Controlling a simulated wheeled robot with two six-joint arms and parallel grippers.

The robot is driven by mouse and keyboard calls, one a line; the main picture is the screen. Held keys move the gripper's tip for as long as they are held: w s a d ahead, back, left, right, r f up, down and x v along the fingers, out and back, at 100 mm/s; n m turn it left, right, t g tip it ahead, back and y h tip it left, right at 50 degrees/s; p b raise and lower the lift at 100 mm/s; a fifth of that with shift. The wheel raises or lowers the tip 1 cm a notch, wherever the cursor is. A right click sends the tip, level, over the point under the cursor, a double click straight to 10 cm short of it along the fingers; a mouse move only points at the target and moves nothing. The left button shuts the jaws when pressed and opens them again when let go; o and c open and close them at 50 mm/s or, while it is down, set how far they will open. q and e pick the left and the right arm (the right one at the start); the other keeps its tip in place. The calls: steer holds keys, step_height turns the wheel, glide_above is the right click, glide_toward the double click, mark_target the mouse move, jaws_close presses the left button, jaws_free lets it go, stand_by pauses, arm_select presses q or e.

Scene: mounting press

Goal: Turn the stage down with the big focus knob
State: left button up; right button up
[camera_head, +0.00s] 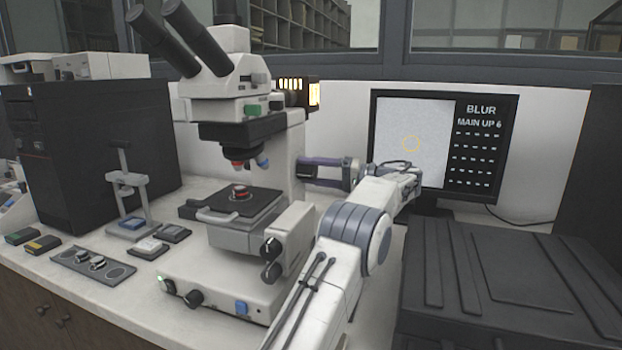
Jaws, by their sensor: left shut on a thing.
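The white microscope (228,62) stands on the bench, with its dark stage (262,203) below the objectives (238,163). A small round red and silver mount (240,192) sits on the stage. My left gripper (308,172) is at the right side of the microscope's column, its fingers pointing left. It is shut on the big focus knob, which the fingers and the column mostly hide. The monitor (412,150) reads "BLUR" and "MAIN UP 6" beside a pale picture with a yellow ring. My right gripper is not in view.
Two black knobs (271,248) hang at the stage's right front. A dark ribbed case (500,285) fills the right front.

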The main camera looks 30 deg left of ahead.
arm_select(q)
steer(key=shift+f+n, duration=0.15)
steer(key=shift+n, duration=0.45)
steer(key=o, duration=1.4)
steer(key=p+v, duration=0.9)
steer(key=v, duration=0.1)
steer(key=shift+d, duration=0.3)
